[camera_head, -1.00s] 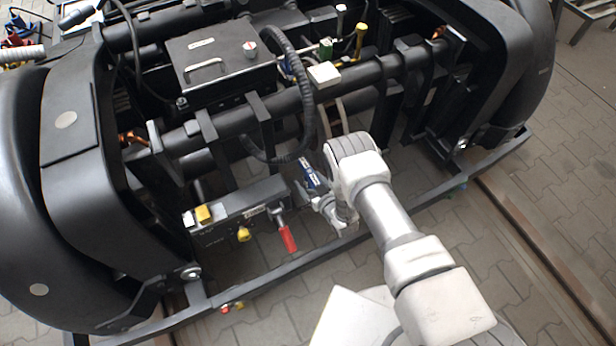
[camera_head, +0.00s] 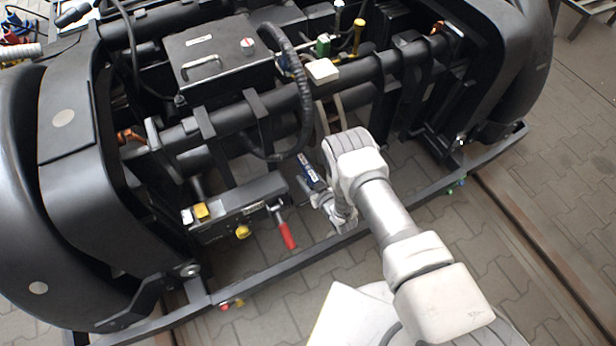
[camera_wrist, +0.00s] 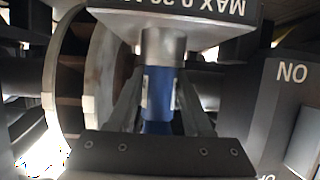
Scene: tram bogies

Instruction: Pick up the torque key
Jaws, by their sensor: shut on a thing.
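A blue handle, which looks like the torque key (camera_head: 311,174), sits to the right of the black control box, low inside the bogie frame. My gripper (camera_head: 324,199) is at it, coming from the right. In the wrist view the blue handle of the torque key (camera_wrist: 158,100) stands between my two fingers, and my gripper (camera_wrist: 163,112) is shut on it. Pale marks show on both sides of the handle. A metal collar (camera_wrist: 164,45) at its far end meets a grey block with upside-down lettering "MAX 0.20". The handle's near end is hidden behind my gripper's dark body.
The control box (camera_head: 235,207) has yellow knobs and a red-handled lever (camera_head: 286,233) just left of my gripper. Black pipes and a curved hose (camera_head: 304,95) lie above. A lower rail (camera_head: 290,262) runs in front. In the wrist view a dark panel (camera_wrist: 265,110) marked "ON" is close right.

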